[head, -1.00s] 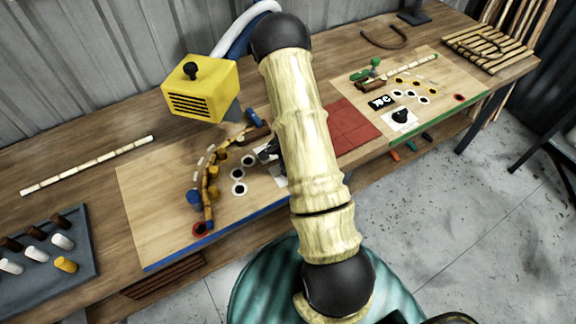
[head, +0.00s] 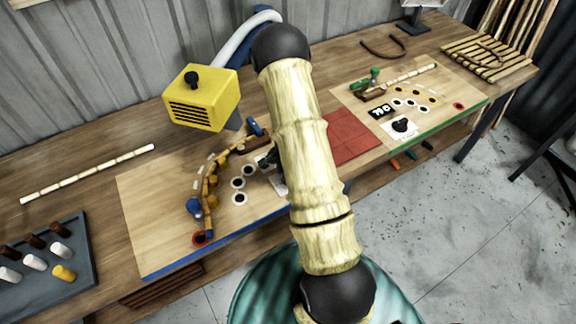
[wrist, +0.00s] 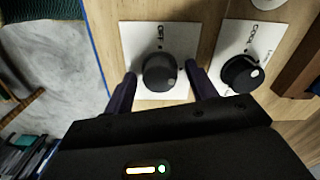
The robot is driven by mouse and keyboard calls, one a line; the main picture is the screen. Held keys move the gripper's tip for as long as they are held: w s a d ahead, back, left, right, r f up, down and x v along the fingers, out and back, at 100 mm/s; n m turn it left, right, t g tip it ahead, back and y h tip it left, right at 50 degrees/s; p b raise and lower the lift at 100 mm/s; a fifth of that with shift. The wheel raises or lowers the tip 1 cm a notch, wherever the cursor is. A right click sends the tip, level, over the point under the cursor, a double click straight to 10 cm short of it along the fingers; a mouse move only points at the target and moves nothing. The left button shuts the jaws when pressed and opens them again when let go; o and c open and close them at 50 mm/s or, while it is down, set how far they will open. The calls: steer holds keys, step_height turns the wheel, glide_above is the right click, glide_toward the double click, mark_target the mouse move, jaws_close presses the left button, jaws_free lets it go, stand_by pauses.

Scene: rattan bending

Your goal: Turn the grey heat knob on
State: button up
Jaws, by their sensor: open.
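My gripper (wrist: 162,84) is open, with one finger on each side of this knob and a small gap at both sides. A second, black knob (wrist: 241,74) with a pale dot stands on another white plate (wrist: 232,38) to its right. In the head view, my arm hides most of this spot, and only a dark part of my gripper (head: 265,160) shows beside the arm.
A yellow heater box (head: 203,98) with a nozzle hangs over the blue-edged board (head: 150,225), which carries a curved row of pegs. A red tiled pad (head: 350,138) and a green-edged board (head: 445,110) lie right of my arm. A peg tray (head: 75,283) is at the left.

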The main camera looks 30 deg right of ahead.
step_height(320, 180, up, 17)
steer(key=b, duration=0.1)
steer(key=shift+r+b, duration=0.15)
steer(key=shift+b, duration=0.15)
stand_by(0.5)
steer(key=s+a+r+n+t, duration=0.1)
steer(key=s+a+r+n, duration=0.2)
steer(key=s+a+n, duration=0.3)
steer(key=s+a+r+n+t, duration=0.1)
steer(key=s+a+r+n, duration=0.2)
steer(key=s+a+n, duration=0.3)
steer(key=a+n, duration=0.1)
steer(key=n, duration=0.1)
steer(key=shift+s+a+n+t, duration=0.2)
steer(key=shift+a+n+t, duration=0.1)
steer(key=shift+n, duration=0.1)
